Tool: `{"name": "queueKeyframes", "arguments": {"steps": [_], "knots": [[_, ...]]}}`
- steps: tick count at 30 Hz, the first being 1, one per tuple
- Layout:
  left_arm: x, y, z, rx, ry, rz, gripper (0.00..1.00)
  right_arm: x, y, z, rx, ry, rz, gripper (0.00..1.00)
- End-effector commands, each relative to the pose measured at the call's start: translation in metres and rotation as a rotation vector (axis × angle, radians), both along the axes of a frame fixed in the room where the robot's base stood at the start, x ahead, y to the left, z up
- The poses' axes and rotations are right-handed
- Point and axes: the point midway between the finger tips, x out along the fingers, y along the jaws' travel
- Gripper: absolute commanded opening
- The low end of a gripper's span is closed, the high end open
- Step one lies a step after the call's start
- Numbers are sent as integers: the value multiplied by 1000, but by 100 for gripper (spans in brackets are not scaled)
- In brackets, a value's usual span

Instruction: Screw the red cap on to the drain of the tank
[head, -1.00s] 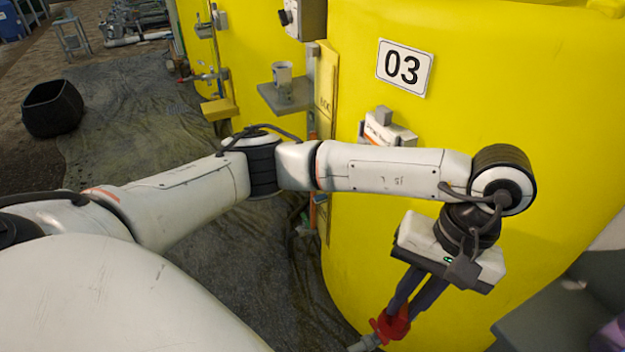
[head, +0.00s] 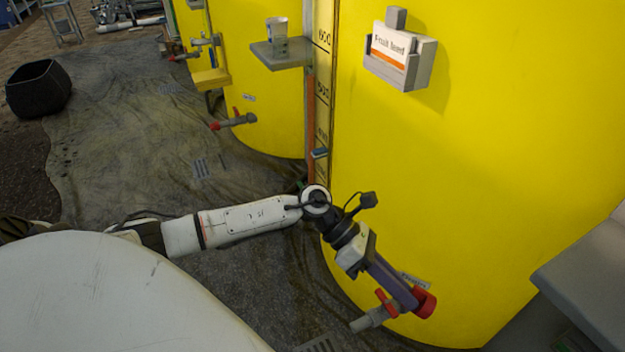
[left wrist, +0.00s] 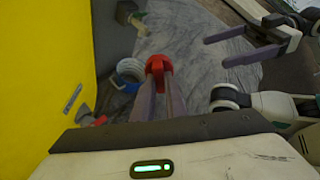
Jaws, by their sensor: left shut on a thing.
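The red cap (head: 424,302) is between the fingertips of my left gripper (head: 418,298), which is shut on it. In the left wrist view the cap (left wrist: 158,64) shows at the ends of the two dark fingers. The drain (head: 371,319) is a grey pipe with a red lever, low on the yellow tank (head: 480,190); its grey end points left and is bare. The cap is apart from that end, to the right of the lever. My right gripper (left wrist: 214,51) is open and empty at the upper right of the left wrist view.
A neighbouring yellow tank (head: 265,100) has its own drain (head: 236,122) with a red end. A grey shelf (head: 283,54) holds a cup (head: 276,36). A label holder (head: 400,58) is on the near tank. A grey block (head: 590,280) stands at right. Dark sheeting (head: 130,150) covers the floor.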

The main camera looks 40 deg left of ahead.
Motion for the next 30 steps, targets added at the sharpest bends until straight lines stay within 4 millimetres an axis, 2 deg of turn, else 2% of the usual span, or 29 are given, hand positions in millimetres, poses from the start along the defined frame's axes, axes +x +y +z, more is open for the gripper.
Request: {"name": "queueKeyframes", "arguments": {"steps": [1, 5, 8, 12, 16, 19, 22, 26, 30], "knots": [[-5, 9, -34, -29, 6, 86, 0, 0, 2, -11, 7, -5, 7, 89], [-10, 31, -89, -103, -27, 293, 0, -1, 7, -18, 22, -11, 22, 89], [-20, 51, -141, -159, -59, 457, 0, -2, 12, -26, 34, -15, 37, 89], [-44, 82, -214, -219, -114, 664, 0, -4, 17, -33, 51, -23, 56, 89], [-71, 105, -268, -252, -167, 802, 0, -6, 21, -38, 63, -28, 73, 89], [-89, 119, -295, -266, -201, 869, 0, -7, 24, -40, 69, -30, 81, 89], [-98, 126, -308, -271, -223, 897, 0, -8, 25, -40, 72, -31, 86, 89], [-105, 130, -315, -276, -238, 918, 0, -8, 25, -39, 74, -31, 89, 89], [-103, 129, -316, -276, -243, 922, 0, -9, 26, -39, 74, -31, 90, 89]]}}
